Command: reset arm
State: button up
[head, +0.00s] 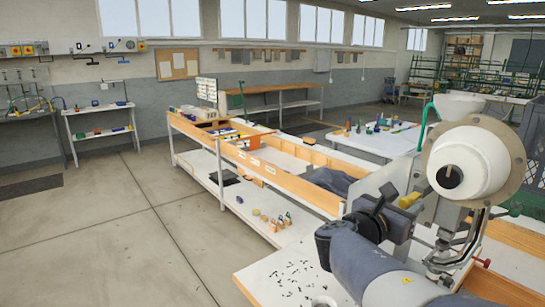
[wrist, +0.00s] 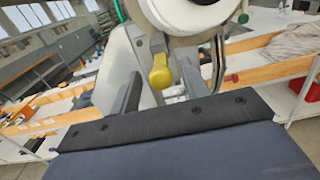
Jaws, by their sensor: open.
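My gripper (head: 398,208) is at the right of the head view, in front of the eyelet press (head: 470,165), a machine with a white round drum and a tan ring. In the wrist view my gripper (wrist: 161,80) is open, with one grey finger on each side. A yellow knob (wrist: 160,71) on the press shows between the fingers, with visible gaps. The same yellow knob (head: 409,200) shows beside the gripper in the head view. Nothing is seen held. The gripper and arm hide part of the press's lower front.
A white worktop (head: 265,272) with small scattered dark pieces lies below my arm. A long wood-edged bench (head: 270,170) runs behind it. A white table (head: 375,143) with coloured items stands farther back. The floor (head: 110,235) at left is clear.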

aim_at(415, 194)
jog(key=x, duration=0.6)
jog(key=shift+d, duration=0.15)
